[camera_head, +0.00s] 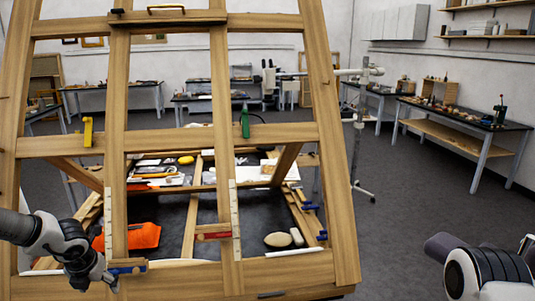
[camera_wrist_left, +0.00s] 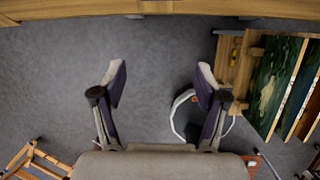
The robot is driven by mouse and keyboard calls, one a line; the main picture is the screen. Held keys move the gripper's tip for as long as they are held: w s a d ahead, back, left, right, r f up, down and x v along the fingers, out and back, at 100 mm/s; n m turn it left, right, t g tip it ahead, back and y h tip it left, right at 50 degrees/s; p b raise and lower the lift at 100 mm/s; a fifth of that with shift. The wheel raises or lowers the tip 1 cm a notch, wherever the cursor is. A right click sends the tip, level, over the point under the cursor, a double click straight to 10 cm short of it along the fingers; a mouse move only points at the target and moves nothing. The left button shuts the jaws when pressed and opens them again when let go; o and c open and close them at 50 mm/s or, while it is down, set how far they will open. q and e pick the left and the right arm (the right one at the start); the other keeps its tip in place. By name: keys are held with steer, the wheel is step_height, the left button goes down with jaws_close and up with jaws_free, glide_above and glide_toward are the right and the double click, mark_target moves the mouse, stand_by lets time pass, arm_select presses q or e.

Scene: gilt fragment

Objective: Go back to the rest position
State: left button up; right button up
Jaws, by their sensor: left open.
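My left arm (camera_head: 60,238) comes in from the left in the head view and bends down at the lower left of a large wooden frame. The gripper end is small and partly cut by the frame there. In the left wrist view my left gripper (camera_wrist_left: 161,82) is open, its two fingers wide apart with nothing between them. Grey floor shows beyond them. Part of my right arm (camera_head: 480,272) shows at the lower right of the head view. I cannot make out its gripper.
Painted panels (camera_wrist_left: 285,85) stand at the right in the left wrist view. Floor (camera_head: 415,200) is clear right of the frame.

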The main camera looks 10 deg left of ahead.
arm_select(q)
steer(key=s+d+f+m+g+y+b, duration=0.1)
steer(key=s+d+f+m+b, duration=0.25)
steer(key=s+f+m, duration=0.45)
steer(key=s+d+f+m+g+y+b, duration=0.1)
steer(key=s+d+f+m+g+b, duration=0.2)
steer(key=f, duration=1)
steer(key=s+d+f+m+y+b, duration=0.1)
steer(key=s+d+f+m+b, duration=0.2)
steer(key=s+d+f+m, duration=0.45)
steer(key=s+d+f+m+h, duration=0.5)
steer(key=s+d+m, duration=0.4)
steer(key=m, duration=1.1)
steer(key=shift+d+f+t, duration=0.3)
steer(key=shift+d+f, duration=0.1)
steer(key=shift+d, duration=0.45)
arm_select(e)
step_height(320, 180, down, 12)
steer(key=shift+w, duration=0.15)
steer(key=shift+r, duration=0.1)
